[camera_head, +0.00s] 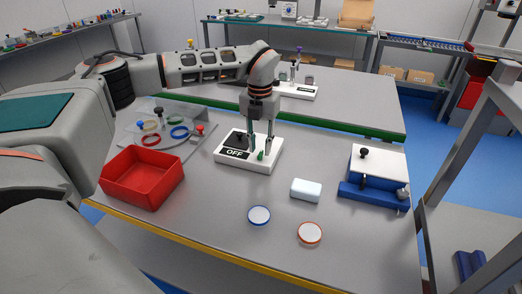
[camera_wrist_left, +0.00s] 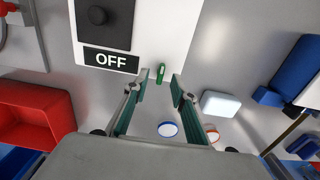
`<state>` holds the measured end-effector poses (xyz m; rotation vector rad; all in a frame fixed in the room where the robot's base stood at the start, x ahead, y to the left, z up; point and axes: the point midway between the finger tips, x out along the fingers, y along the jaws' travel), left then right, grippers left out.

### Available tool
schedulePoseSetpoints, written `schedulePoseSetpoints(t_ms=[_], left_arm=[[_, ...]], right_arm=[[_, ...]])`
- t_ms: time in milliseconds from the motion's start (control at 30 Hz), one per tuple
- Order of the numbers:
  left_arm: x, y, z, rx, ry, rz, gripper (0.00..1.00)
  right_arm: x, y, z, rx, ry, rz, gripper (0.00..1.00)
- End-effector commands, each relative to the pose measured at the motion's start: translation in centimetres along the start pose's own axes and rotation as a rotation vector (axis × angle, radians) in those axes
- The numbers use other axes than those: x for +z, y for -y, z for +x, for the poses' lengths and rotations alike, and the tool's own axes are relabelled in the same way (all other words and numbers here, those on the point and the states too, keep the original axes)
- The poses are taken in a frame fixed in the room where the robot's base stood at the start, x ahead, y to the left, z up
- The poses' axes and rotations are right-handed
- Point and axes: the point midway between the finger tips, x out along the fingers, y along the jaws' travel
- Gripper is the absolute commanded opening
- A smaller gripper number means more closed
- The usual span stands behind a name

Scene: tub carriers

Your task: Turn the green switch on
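The green switch (camera_head: 261,155) is a small green lever on a white box (camera_head: 232,162) with a black panel and a black label reading OFF. It also shows in the wrist view (camera_wrist_left: 161,74), to the right of the OFF label (camera_wrist_left: 111,60). My left gripper (camera_head: 260,148) points down over the right part of the box. Its two fingers are apart and hold nothing. In the wrist view the switch appears in line with the gap between the fingertips (camera_wrist_left: 160,87). Whether a finger touches it cannot be told. My right gripper is in neither view.
A red tray (camera_head: 142,196) stands left of the box, with a board of coloured rings (camera_head: 190,145) behind it. A white block (camera_head: 306,190), a blue-rimmed disc (camera_head: 259,215) and an orange-rimmed disc (camera_head: 310,233) lie to the front right. A blue-and-white box (camera_head: 378,163) stands further right.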

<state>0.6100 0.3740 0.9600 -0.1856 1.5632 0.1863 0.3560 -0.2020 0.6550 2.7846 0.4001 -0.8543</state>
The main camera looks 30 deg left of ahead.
Motion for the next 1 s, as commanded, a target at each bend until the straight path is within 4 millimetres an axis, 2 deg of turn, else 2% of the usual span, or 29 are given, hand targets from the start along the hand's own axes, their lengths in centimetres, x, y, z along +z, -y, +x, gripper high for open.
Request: schedulePoseSetpoints(t_ms=[200,500,533,600,633,1000], left_arm=[[0.0,0.0,2.1,0.000,0.000,0.001,0.26],[0.0,0.1,2.4,0.000,0.000,0.001,0.26],[0.0,0.1,2.4,-0.001,0.000,0.001,0.23],[0.0,0.1,2.3,-0.001,0.000,0.001,0.05],[0.0,0.1,2.3,0.000,0.000,0.001,0.00],[0.0,0.1,2.3,-0.001,0.000,-0.021,0.00]], right_arm=[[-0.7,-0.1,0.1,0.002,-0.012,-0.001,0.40],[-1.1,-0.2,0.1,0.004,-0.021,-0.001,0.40],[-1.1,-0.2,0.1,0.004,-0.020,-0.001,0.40],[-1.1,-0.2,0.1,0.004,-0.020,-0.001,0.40],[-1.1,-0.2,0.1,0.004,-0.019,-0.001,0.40],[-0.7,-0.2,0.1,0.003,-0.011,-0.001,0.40]])
